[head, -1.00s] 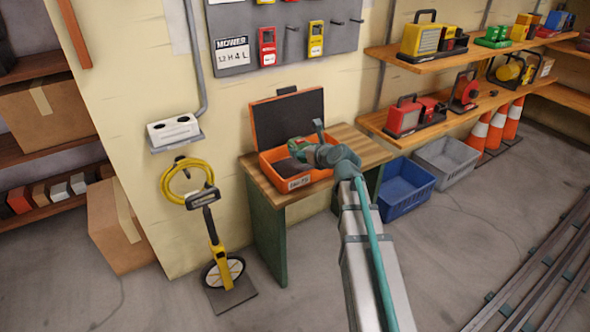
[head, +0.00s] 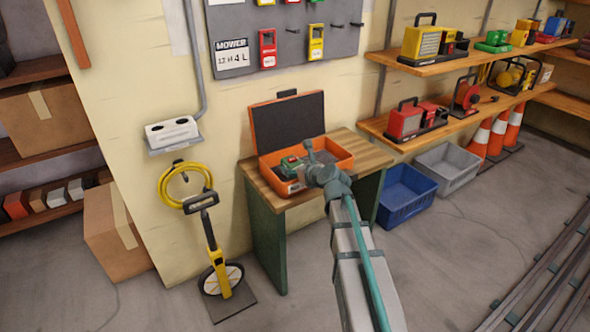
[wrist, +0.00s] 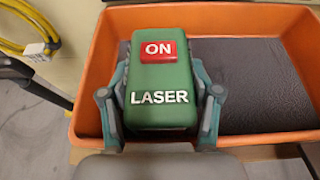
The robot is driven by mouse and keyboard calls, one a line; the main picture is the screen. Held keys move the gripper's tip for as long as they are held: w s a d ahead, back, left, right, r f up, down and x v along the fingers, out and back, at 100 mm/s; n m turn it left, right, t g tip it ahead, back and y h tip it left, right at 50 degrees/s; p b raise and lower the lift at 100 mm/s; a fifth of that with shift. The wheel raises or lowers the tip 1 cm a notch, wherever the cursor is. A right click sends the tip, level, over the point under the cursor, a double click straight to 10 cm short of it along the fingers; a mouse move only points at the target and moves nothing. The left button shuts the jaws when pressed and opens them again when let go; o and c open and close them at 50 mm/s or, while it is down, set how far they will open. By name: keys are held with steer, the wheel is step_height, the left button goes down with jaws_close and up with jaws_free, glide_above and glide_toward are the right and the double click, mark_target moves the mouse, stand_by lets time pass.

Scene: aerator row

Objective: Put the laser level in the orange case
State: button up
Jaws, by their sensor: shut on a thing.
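The laser level is a green block with a red ON patch and the word LASER; it fills the middle of the wrist view (wrist: 160,85). My gripper (wrist: 160,105) is shut on it, with a finger on each side. The orange case (wrist: 268,138) is open under and around the level, which is over the left part of its dark grey lining. In the head view the case (head: 338,156) stands on the bench with its lid (head: 287,122) raised, and the level (head: 290,166) shows at its left front. I cannot tell whether the level touches the lining.
The case stands on a wooden-topped bench (head: 372,155). A yellow measuring wheel (head: 217,262) and a coiled yellow hose (head: 165,190) are to the left. Blue (head: 408,200) and grey (head: 447,168) crates stand on the floor to the right. A pegboard (head: 345,42) hangs above.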

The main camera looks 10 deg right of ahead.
steer(key=shift+s+f, duration=0.1)
steer(key=shift+f, duration=0.45)
steer(key=o, duration=1.3)
steer(key=shift+f, duration=0.1)
steer(key=shift+c, duration=0.2)
steer(key=o, duration=0.4)
steer(key=shift+s+f, duration=0.1)
steer(key=shift+f, duration=0.05)
steer(key=shift+o, duration=0.2)
steer(key=shift+s+d+r, duration=0.1)
steer(key=shift+r, duration=0.55)
steer(key=p+v, duration=0.3)
steer(key=v, duration=0.8)
steer(key=shift+s+r, duration=0.2)
steer(key=shift+r, duration=0.15)
